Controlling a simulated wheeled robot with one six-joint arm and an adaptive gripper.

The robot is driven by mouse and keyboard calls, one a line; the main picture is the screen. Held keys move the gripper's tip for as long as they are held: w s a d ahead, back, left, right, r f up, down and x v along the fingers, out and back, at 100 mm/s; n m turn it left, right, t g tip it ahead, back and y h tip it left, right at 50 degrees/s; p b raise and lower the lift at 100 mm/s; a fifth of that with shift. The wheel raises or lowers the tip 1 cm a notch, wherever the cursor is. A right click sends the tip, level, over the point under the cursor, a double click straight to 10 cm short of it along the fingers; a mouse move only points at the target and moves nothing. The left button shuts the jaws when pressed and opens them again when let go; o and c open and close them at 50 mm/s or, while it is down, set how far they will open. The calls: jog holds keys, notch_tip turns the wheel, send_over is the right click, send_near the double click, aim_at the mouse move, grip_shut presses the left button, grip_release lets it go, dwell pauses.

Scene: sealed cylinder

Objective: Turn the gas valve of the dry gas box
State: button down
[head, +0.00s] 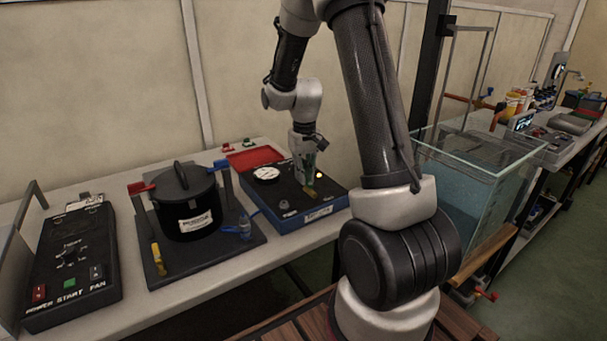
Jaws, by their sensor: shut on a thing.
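A small orange light (319,175) glows beside the gripper.
Left of the box stands a black lidded pot (187,203) on a dark base, with a blue fitting (239,228) close to the box. A red tray (254,157) lies behind. A control panel (72,258) is at far left. A glass water tank (470,190) stands right.

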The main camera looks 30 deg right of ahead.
jog(key=m, duration=0.2)
jog(key=d+m, duration=0.1)
jog(key=m, duration=0.1)
jog(key=shift+s+d, duration=0.15)
jog(key=m, duration=0.3)
jog(key=s+d+m, duration=0.1)
jog(key=shift+d+m, duration=0.1)
jog(key=shift+m, duration=0.3)
jog(key=m, duration=0.3)
jog(key=s+m, duration=0.1)
jog(key=shift+d, duration=0.4)
jog(key=shift+s+d+m, duration=0.1)
jog(key=shift+s+m, duration=0.2)
jog(key=shift+m, duration=0.7)
jog(key=shift+s+m, duration=0.3)
jog(key=shift+m, duration=0.7)
jog(key=c, duration=1.5)
grip_release()
jog(key=shift+o, duration=0.2)
jog(key=shift+r, duration=0.1)
